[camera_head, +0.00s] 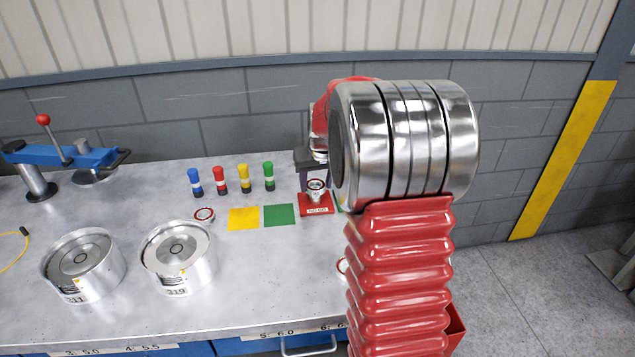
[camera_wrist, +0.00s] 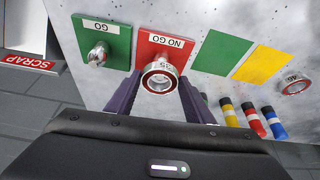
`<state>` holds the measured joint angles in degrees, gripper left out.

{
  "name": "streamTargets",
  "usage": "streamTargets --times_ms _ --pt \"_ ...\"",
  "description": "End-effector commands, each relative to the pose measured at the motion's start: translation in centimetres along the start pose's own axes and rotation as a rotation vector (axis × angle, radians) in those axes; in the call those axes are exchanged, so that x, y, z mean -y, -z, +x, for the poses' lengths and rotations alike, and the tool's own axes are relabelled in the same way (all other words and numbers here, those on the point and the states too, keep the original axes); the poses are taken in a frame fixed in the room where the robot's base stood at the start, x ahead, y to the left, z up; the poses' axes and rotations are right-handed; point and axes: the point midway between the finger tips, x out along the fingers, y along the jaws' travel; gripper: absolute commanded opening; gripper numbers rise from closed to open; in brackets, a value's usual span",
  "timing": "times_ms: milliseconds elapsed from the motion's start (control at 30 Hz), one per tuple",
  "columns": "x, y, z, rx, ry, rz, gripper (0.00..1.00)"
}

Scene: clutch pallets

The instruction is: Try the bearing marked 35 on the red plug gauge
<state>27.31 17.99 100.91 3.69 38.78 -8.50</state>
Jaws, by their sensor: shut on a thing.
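The bearing marked 35 (camera_wrist: 159,77), a small steel ring with a red inner rim, is between the fingers of my gripper (camera_wrist: 159,92), which is shut on it. In the head view the bearing (camera_head: 316,184) is at the red NO GO plate (camera_head: 318,209), just below my gripper (camera_head: 314,176). A metal plug shows under it there. I cannot tell whether the bearing rests on the plug or hangs just above it. The green GO plate (camera_wrist: 88,43) with its bare metal plug (camera_wrist: 98,54) is beside the red plate in the wrist view.
Yellow (camera_head: 244,218) and green (camera_head: 279,215) blank squares lie left of the red plate. Another bearing (camera_head: 204,215) lies beside them. Several coloured markers (camera_head: 219,180) stand behind. Two metal drums (camera_head: 178,252) and a blue fixture (camera_head: 75,155) are further left. My arm hides the bench's right end.

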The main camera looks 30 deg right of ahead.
Motion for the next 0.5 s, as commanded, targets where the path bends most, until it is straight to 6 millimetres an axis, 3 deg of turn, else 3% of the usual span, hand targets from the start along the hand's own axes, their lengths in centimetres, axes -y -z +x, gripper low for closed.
streamTargets --times_ms 100,133,400,500 --pt "-0.02 0.05 -0.04 -0.001 0.000 0.000 0.19" --pt "-0.02 0.04 -0.04 -0.001 0.000 0.000 0.50" --pt "-0.03 0.02 -0.02 -0.001 0.000 0.000 0.69" --pt "-0.04 0.02 -0.02 -0.001 0.000 0.000 0.69"
